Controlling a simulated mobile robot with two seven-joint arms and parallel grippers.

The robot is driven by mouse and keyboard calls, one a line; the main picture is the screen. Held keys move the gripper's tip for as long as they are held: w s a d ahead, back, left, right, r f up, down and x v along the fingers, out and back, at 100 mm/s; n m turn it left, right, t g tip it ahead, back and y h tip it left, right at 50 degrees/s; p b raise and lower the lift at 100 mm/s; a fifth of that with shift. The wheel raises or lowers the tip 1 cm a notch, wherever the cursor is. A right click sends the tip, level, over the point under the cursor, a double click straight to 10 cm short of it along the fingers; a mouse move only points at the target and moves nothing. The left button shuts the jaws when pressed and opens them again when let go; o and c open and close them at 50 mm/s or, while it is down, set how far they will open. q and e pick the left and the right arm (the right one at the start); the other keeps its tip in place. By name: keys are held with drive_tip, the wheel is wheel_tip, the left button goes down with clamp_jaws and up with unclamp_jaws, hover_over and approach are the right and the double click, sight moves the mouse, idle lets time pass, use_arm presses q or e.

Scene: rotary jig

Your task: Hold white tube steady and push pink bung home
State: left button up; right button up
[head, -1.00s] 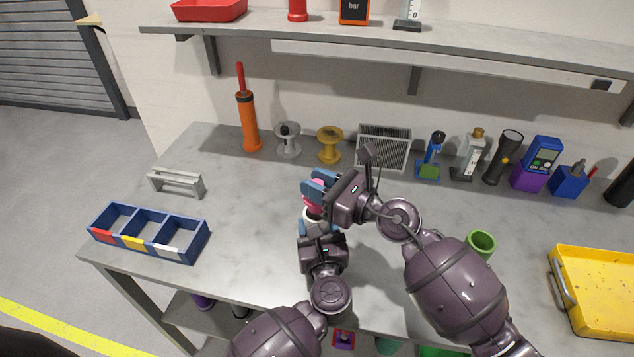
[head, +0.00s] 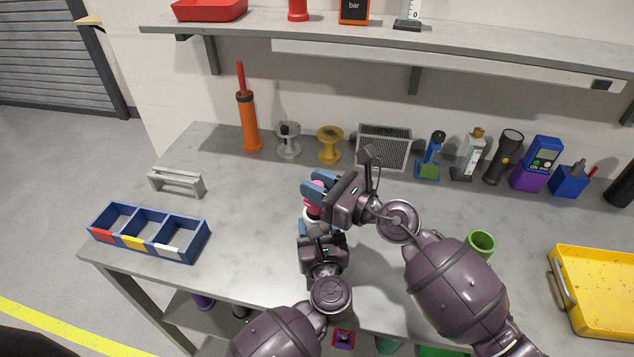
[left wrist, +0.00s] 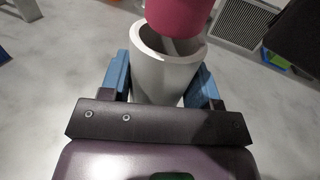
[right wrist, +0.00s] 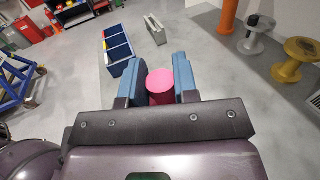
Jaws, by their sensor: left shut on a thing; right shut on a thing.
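The white tube (left wrist: 160,75) stands upright between the blue fingers of my left gripper (left wrist: 160,85), which is shut on it. The tube's open mouth shows in the left wrist view. The pink bung (left wrist: 182,18) is over the mouth, a little off to the far right side, with part of the opening still visible. My right gripper (right wrist: 158,85) is shut on the pink bung (right wrist: 160,82), its fingers on either side. In the head view the bung (head: 313,208) shows just above the tube, mostly hidden by my right gripper (head: 320,190). My left gripper (head: 318,232) is below it.
A blue three-part bin (head: 150,233) and a grey stand (head: 176,182) are to the left. An orange pump (head: 248,120), spools (head: 330,145) and a grey vented box (head: 384,147) line the back. A green cup (head: 481,243) and yellow tray (head: 600,290) are to the right.

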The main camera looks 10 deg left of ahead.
drive_tip(key=shift+f, duration=1.9)
drive_tip(key=o, duration=1)
drive_tip(key=v, duration=1.2)
drive_tip(key=shift+r, duration=0.1)
use_arm(q)
drive_tip(key=o, duration=1.1)
